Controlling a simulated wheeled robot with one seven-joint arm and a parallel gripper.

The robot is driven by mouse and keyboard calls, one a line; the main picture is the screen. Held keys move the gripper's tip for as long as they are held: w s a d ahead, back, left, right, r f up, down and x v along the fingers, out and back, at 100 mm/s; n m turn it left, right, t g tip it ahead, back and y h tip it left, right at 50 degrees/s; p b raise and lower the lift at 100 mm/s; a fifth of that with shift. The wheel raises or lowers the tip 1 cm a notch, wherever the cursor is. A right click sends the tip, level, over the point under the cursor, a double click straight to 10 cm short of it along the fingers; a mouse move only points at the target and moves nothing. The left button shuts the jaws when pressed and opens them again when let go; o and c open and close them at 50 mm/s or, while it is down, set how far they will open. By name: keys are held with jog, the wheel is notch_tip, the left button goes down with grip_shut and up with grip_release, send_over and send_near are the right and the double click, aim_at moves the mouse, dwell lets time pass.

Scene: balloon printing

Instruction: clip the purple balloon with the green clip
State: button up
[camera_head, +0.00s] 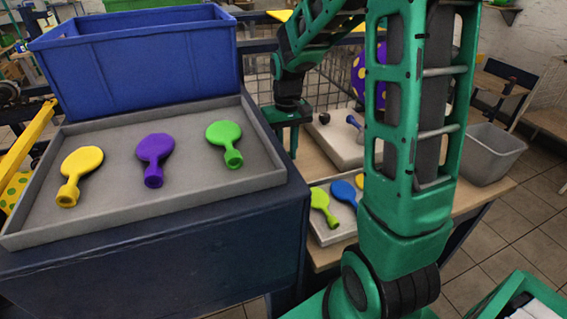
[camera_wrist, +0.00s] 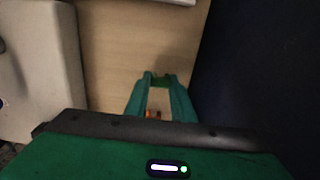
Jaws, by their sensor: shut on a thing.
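My gripper (camera_wrist: 157,82) points down over the wooden table in the wrist view, beside a dark blue side face. Its green fingers are shut on a small dark green thing (camera_wrist: 160,79), which looks like the green clip. In the head view my gripper (camera_head: 292,143) is at the tray's right edge, with its fingertips hidden. A flat purple balloon (camera_head: 154,156) lies on the grey tray, between a yellow and a green one, apart from my gripper. A round purple balloon with yellow dots (camera_head: 358,80) shows behind my arm, partly hidden.
The grey tray (camera_head: 262,180) sits on a dark blue stand, with a blue bin (camera_head: 140,65) behind it. A small tray (camera_head: 335,238) of coloured pieces and a white block (camera_head: 345,155) are on the table. A grey bin (camera_head: 490,155) stands right.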

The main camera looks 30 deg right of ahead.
jog(key=shift+r, duration=4.2)
jog(key=shift+s, duration=0.15)
